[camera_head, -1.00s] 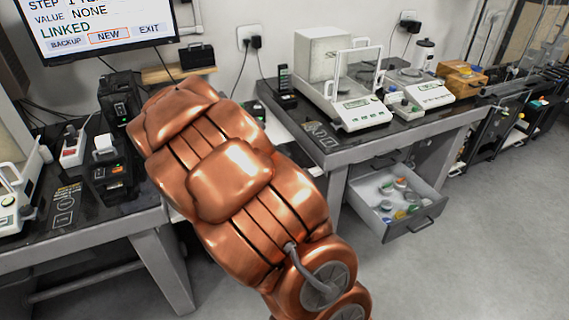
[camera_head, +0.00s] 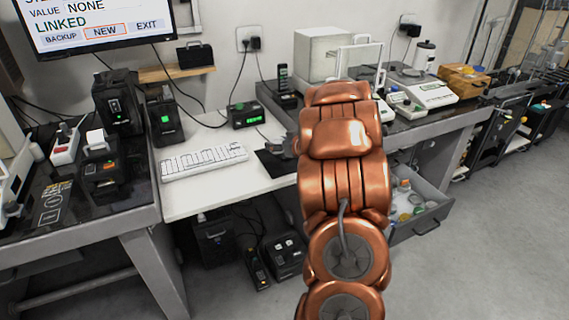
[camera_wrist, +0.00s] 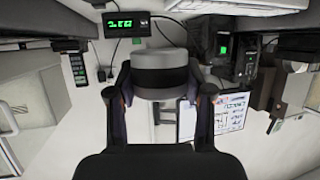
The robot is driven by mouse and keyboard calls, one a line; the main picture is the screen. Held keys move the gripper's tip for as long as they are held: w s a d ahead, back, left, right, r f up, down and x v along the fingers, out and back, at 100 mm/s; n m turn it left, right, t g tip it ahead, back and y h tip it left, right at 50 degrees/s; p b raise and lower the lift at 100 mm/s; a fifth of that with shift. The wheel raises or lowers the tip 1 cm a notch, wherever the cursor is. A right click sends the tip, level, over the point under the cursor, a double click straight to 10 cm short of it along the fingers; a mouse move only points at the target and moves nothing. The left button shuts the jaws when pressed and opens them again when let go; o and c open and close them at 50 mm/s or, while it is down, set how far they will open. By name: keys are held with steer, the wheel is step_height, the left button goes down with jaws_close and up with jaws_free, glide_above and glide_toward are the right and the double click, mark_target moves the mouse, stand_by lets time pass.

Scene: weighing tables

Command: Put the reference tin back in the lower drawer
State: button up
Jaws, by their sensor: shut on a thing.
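The right table (camera_head: 440,121) carries weighing instruments close above the drawer. A white desk (camera_head: 205,195) with a keyboard (camera_head: 203,162) and a green-lit display (camera_head: 245,115) lies left of my arm. Open floor (camera_head: 495,250) lies in front and right of the drawer.

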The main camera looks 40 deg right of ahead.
steer(key=s+d+f+b, duration=0.1)
steer(key=s+d+f, duration=0.1)
steer(key=s+d, duration=0.3)
steer(key=s+d+f+b, duration=0.1)
steer(key=s+d+f, duration=0.2)
steer(key=s, duration=0.5)
steer(key=b, duration=0.2)
glide_above(277, 171)
steer(key=shift+s+a+f, duration=0.1)
steer(key=shift+f, duration=2.25)
steer(key=shift+f, duration=0.15)
steer(key=o, duration=1.3)
steer(key=shift+c, duration=0.2)
steer(key=shift+s+r, duration=0.2)
steer(key=shift+r, duration=0.05)
steer(key=d+v, duration=0.1)
steer(key=v, duration=1)
steer(key=shift+s+a, duration=0.3)
steer(key=shift+a, duration=0.1)
steer(key=shift+w+r, duration=0.1)
